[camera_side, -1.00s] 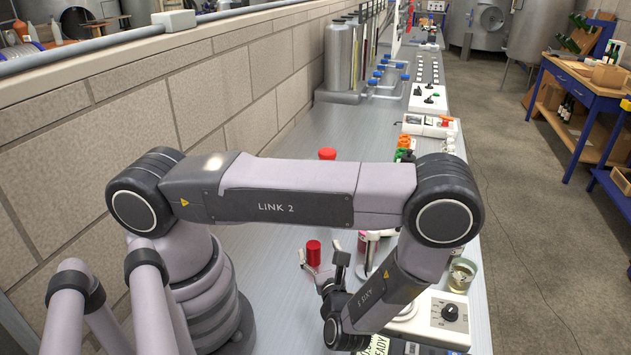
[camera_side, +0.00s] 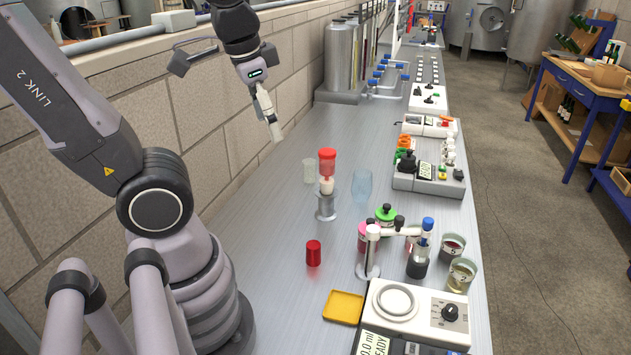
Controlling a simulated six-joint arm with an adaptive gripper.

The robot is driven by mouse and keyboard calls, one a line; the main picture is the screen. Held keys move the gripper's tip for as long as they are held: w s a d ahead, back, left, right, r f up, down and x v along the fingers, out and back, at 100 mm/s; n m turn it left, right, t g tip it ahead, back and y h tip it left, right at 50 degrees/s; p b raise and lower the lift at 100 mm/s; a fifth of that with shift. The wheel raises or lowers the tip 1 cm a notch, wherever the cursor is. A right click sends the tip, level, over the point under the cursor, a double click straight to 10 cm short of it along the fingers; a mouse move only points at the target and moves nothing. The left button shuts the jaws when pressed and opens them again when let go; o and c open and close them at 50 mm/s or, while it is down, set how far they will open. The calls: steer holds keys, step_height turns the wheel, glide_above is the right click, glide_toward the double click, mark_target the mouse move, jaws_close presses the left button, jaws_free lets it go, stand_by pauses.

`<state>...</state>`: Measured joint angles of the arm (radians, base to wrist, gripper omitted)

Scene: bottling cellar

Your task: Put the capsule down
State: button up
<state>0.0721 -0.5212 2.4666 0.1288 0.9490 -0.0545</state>
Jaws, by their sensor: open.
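The red capsule (camera_side: 313,253) stands upright on the grey metal bench, left of centre, with nothing touching it. My gripper (camera_side: 227,98) is high up at the upper left, in front of the block wall and well away from the capsule. Its fingers are spread wide apart with nothing between them. A second red piece (camera_side: 327,161) sits on top of a pale neck on a small metal stand (camera_side: 326,207), behind the capsule.
A clamp stand (camera_side: 369,262), jars and glass beakers (camera_side: 462,275) stand to the right. A clear glass (camera_side: 361,187) stands behind. The bench left of the capsule is bare.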

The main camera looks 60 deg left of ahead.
steer(key=s+r+t, duration=0.1)
steer(key=r+n+t+h, duration=0.1)
steer(key=shift+s+d+r+t, duration=0.4)
